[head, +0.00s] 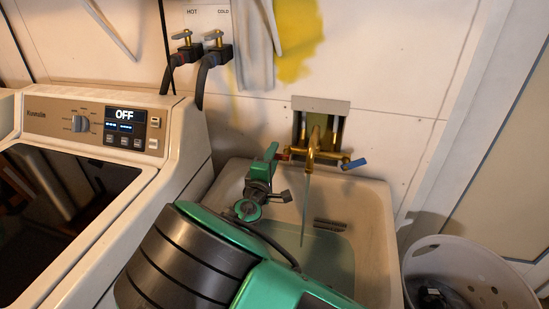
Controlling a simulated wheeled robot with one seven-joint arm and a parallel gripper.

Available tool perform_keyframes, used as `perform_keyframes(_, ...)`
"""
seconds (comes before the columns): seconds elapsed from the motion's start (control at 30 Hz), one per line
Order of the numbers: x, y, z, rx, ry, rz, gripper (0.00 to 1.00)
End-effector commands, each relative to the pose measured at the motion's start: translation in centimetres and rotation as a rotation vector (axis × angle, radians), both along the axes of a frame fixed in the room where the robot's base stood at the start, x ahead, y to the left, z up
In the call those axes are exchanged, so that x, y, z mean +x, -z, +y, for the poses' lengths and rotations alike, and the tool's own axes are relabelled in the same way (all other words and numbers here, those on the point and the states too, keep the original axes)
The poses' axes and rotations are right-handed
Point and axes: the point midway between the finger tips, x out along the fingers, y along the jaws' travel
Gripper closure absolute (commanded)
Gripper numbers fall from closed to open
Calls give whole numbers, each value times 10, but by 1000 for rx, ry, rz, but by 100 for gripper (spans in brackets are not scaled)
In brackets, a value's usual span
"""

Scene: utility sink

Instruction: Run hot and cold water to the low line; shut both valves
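A brass faucet (314,148) is mounted on the wall above a pale utility sink (377,225). Its blue valve handle (354,164) sticks out to the right. A small part of a red valve handle (285,154) shows on the left, beside my gripper. A thin stream of water (304,215) falls from the spout into the basin. Greenish water (335,262) stands in the basin. My green gripper (274,154) is at the red handle; whether it touches it, and its finger opening, cannot be told. My arm hides the basin's left and front. No low line can be made out clearly.
Dark slots (330,225) mark the basin's back wall. A washer (150,90) reading OFF stands left. Wall valves labelled HOT (186,50) and COLD (216,50) feed black hoses. A grey cloth (252,45) hangs above. A white perforated basket (460,262) stands right.

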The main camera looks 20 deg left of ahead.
Motion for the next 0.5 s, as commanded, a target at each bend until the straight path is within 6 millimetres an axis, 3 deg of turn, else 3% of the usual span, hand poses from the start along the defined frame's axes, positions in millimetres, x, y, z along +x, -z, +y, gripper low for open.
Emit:
perform_keyframes(0.17, -14, 0, 1, 0, -2, 1, 64)
perform_keyframes(0.5, -75, 1, 0, -2, -2, 2, 64)
